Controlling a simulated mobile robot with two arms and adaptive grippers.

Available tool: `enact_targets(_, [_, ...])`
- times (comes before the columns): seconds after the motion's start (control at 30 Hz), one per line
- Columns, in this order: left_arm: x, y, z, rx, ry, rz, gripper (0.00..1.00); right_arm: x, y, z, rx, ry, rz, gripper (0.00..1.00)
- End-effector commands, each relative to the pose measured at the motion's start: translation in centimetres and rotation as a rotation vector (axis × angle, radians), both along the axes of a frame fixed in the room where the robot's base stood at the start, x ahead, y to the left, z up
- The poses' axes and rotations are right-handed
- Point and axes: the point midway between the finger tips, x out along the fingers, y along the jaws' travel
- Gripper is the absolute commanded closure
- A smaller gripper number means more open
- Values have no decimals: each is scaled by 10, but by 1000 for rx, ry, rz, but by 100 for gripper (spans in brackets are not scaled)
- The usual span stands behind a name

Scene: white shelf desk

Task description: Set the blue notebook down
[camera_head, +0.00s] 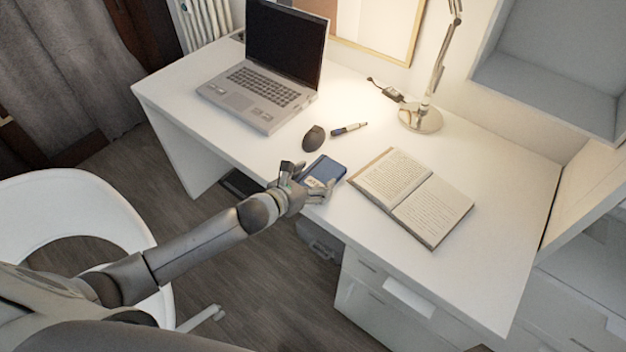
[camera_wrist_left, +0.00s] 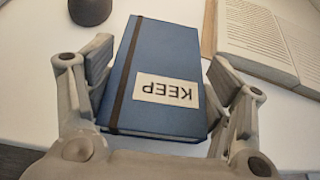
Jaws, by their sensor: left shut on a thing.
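The blue notebook (camera_head: 325,170) is at the front edge of the white desk (camera_head: 500,230), between the mouse and the open book. In the left wrist view the blue notebook (camera_wrist_left: 165,75) shows a dark elastic band and a white label reading KEEP, upside down. My left gripper (camera_head: 308,180) has its fingers on both sides of the notebook and is shut on it. The left gripper's fingers also show in the left wrist view (camera_wrist_left: 160,95). I cannot tell whether the notebook touches the desk top. My right gripper is not in view.
A dark mouse (camera_head: 313,138) and a pen (camera_head: 349,129) lie just behind the notebook. An open book (camera_head: 411,196) lies to its right. A laptop (camera_head: 262,75) stands at the back left and a lamp (camera_head: 421,119) at the back. A white chair (camera_head: 90,205) stands in front.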

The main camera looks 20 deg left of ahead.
Motion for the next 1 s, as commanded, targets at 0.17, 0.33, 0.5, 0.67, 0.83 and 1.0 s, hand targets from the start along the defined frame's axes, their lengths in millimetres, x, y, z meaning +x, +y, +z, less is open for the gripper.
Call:
enact_targets(0.17, [1,0,-1,0,-4,-2,52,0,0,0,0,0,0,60])
enact_targets(0.33, [1,0,-3,0,-3,-2,52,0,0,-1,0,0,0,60])
enact_targets(0.5, [0,0,-5,0,-2,0,12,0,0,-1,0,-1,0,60])
enact_targets(0.67, [0,0,-5,1,-1,0,3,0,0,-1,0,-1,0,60])
enact_targets(0.83, [0,0,-5,1,-1,0,3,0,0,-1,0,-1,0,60])
enact_targets(1.0, [0,0,0,1,-3,-1,3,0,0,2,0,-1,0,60])
